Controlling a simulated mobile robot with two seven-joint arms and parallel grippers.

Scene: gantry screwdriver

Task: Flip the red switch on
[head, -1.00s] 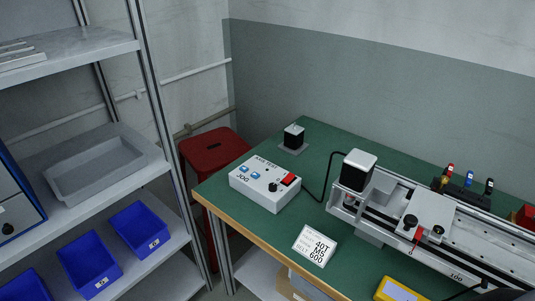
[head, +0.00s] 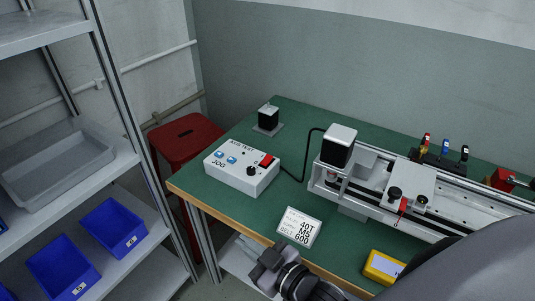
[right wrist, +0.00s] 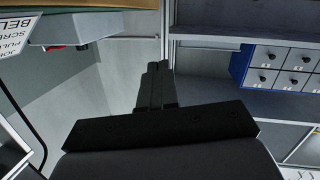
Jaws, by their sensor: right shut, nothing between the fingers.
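The red switch (head: 267,160) sits on the top right of a white control box (head: 238,175) with two blue buttons and a black knob. The box stands on the green table near its left edge. My right gripper (head: 251,244) is low in the head view, in front of the table's wooden edge and apart from the box. In the right wrist view its fingers (right wrist: 153,85) are together with nothing between them. Whether the switch is on or off cannot be told at this size. My left gripper is not in view.
A gantry rail (head: 400,205) with a black motor (head: 338,146) fills the table's right side. A label plate (head: 299,228) lies in front of the box, and a yellow device (head: 384,267) near the front edge. A red stool (head: 182,135) and shelves (head: 120,170) stand left.

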